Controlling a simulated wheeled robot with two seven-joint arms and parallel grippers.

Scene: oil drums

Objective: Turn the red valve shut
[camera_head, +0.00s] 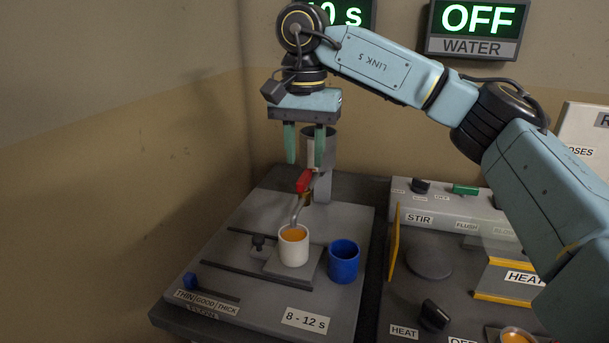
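The red valve handle (304,181) sits on a metal pipe with a bent spout, below a grey metal cylinder (323,148). The spout ends over a white cup (293,247) that holds orange liquid. My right gripper (305,160) points down just above the red handle. Its two green fingers are spread apart with nothing seen between them. The gripper hides part of the cylinder. I cannot tell whether a fingertip touches the handle. My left gripper does not show.
A blue cup (343,261) stands right of the white cup. A label reads 8 - 12 s (305,320). A panel marked STIR and HEAT (418,219) stands right. The wall screen (476,22) reads OFF, WATER. A wall closes the left side.

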